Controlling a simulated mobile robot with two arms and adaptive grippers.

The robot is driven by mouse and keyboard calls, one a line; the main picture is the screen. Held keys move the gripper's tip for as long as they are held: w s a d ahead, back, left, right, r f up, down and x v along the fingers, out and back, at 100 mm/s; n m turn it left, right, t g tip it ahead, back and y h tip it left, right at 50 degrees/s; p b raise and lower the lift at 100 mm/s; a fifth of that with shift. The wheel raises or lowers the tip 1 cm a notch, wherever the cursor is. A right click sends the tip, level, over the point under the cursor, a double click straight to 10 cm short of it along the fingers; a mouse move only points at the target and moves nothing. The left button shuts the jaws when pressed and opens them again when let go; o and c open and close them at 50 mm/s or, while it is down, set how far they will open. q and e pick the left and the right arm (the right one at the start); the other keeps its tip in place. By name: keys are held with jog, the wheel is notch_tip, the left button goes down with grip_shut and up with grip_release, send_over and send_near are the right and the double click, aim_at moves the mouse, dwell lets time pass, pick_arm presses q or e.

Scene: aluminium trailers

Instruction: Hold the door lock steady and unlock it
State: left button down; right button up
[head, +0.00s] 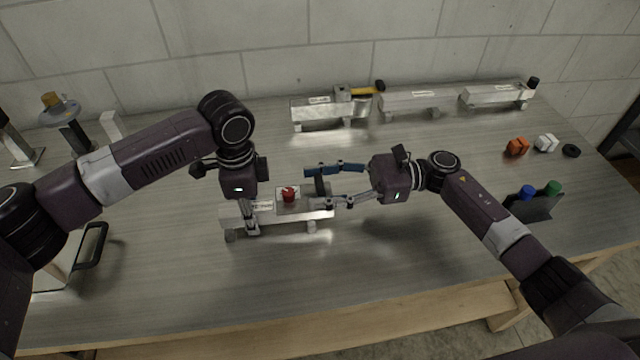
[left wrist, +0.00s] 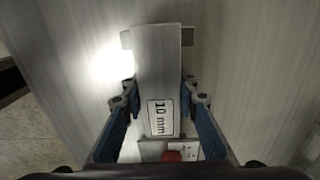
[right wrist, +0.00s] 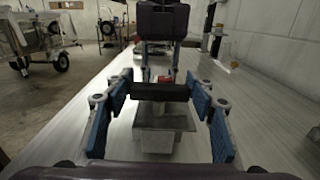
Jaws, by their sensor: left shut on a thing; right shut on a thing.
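The door lock (head: 285,212) is a low aluminium block near the middle of the table, with a red knob (head: 289,195) on top and a black handle (head: 320,186) at its right end. My left gripper (head: 248,222) points down and is shut on the block's left part; the left wrist view shows its fingers on both sides of the block (left wrist: 157,72), with a "10 mm" label between them. My right gripper (head: 318,187) comes from the right and is shut on the black handle, which spans between its fingertips in the right wrist view (right wrist: 160,91).
Several similar aluminium blocks (head: 410,101) stand along the back by the wall; one carries a yellow-handled part (head: 362,91). Orange (head: 516,147) and white (head: 546,143) pieces and a black ring (head: 571,151) lie at right, near a dark holder (head: 532,207) with blue and green caps.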

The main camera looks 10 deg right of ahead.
jog(key=o, duration=1.2)
jog(key=shift+d, duration=0.1)
jog(key=d, duration=1.1)
jog(key=shift+s+d, duration=0.15)
jog(key=shift+d, duration=0.25)
pick_arm(q)
jog(key=c, duration=1.4)
grip_release()
jog(key=shift+c, duration=0.2)
jog(key=shift+r, duration=0.15)
